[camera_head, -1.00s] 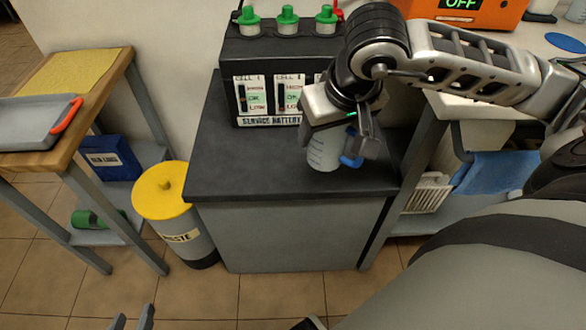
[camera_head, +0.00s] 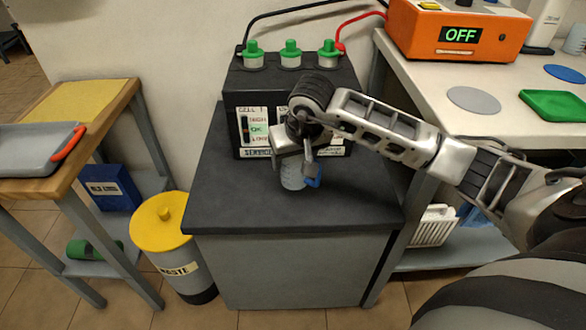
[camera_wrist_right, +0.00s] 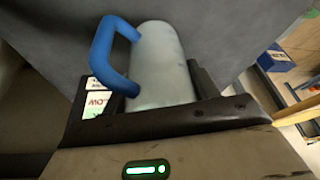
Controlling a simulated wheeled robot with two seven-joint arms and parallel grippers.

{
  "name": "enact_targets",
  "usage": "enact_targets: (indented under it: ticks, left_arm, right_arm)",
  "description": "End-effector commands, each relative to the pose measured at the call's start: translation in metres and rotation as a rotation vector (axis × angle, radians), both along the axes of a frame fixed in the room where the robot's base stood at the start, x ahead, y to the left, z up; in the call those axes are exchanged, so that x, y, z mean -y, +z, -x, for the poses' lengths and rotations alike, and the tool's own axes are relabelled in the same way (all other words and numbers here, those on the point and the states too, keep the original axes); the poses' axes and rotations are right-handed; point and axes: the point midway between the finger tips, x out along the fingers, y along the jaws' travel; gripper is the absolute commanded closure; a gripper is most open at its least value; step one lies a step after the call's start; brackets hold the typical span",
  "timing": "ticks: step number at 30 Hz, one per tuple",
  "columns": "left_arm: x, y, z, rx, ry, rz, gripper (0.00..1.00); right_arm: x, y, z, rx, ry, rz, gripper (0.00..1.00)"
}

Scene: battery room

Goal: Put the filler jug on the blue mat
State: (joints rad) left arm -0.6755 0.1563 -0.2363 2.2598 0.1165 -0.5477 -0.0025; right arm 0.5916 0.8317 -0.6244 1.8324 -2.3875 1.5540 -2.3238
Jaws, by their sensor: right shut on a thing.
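The gripper hides part of the jug in the head view. I cannot tell whether its base touches the dark bench top. A round blue mat (camera_head: 565,74) lies flat on the white table at the far right, well away from the jug. My left gripper is out of view.
The black service battery (camera_head: 243,97) with green caps stands on the dark bench (camera_head: 225,205). The white table (camera_head: 425,95) holds an orange OFF unit (camera_head: 430,38), a grey disc (camera_head: 474,100) and a green tray (camera_head: 555,105). A yellow-lidded waste bin (camera_head: 162,225) stands left.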

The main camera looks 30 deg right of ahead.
Motion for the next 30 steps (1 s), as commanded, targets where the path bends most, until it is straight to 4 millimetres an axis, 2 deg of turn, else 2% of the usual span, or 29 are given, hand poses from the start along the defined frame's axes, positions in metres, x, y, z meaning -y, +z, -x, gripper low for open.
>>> enact_targets:
  ticks: [4, 10, 24, 25, 26, 27, 30]
  left_arm:
    - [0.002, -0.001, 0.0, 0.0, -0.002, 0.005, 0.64]
    - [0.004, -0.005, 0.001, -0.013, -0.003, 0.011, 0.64]
    - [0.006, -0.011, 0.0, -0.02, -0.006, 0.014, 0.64]
    - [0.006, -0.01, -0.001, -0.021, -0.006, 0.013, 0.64]
    - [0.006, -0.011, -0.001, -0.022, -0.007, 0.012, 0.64]
    - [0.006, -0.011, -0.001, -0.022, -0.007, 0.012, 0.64]
    - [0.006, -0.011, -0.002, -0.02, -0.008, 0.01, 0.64]
  right_arm:
    - [0.0, -0.01, -0.007, -0.002, -0.001, -0.002, 0.65]
    - [0.0, -0.036, -0.005, -0.002, -0.001, -0.003, 0.65]
    - [0.0, -0.04, -0.006, 0.002, 0.0, 0.0, 0.65]
    - [0.0, -0.04, -0.005, 0.001, 0.0, -0.001, 0.32]
    - [0.0, -0.04, -0.005, 0.0, 0.0, -0.001, 0.24]
    - [0.0, -0.04, -0.005, 0.0, 0.0, -0.001, 0.19]
    - [0.0, -0.04, -0.005, 0.0, 0.0, 0.0, 0.19]
